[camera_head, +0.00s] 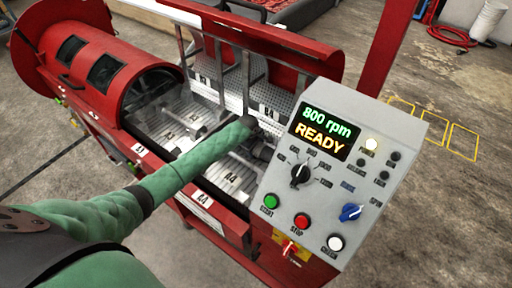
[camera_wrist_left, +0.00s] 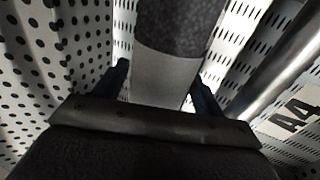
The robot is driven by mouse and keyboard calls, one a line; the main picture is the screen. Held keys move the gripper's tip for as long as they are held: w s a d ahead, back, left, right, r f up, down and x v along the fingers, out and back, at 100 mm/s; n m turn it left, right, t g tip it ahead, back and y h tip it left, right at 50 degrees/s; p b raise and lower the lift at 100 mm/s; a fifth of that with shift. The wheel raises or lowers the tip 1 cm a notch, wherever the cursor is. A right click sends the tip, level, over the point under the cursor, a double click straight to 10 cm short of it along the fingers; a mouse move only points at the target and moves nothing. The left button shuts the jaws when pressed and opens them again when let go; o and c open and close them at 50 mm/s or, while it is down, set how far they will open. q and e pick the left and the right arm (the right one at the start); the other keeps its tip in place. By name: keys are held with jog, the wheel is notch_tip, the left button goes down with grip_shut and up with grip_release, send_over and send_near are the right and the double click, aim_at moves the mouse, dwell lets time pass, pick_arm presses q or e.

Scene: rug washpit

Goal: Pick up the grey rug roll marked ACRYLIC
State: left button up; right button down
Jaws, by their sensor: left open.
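In the left wrist view a roll with a dark grey speckled part (camera_wrist_left: 185,28) and a paler grey band (camera_wrist_left: 165,72) lies between the fingers of my left gripper (camera_wrist_left: 163,88). The fingers are open, one on each side of the band. I cannot tell whether they touch it. No ACRYLIC lettering is readable. In the head view my left gripper (camera_head: 258,134) is down in the machine's metal trough, just left of the control panel. The roll is mostly hidden there by the arm and panel. My right gripper is not in view.
The red machine (camera_head: 165,90) has a perforated trough with bars and labelled bays; an A4 label (camera_wrist_left: 295,118) shows beside the roll. A metal bar (camera_wrist_left: 275,55) runs close on the right. The grey control panel (camera_head: 340,175) reads 800 rpm READY and stands close right of my gripper.

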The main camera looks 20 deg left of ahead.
pick_arm(q)
jog(key=c, duration=0.9)
jog(key=shift+c, duration=1.3)
jog(key=shift+r, duration=0.15)
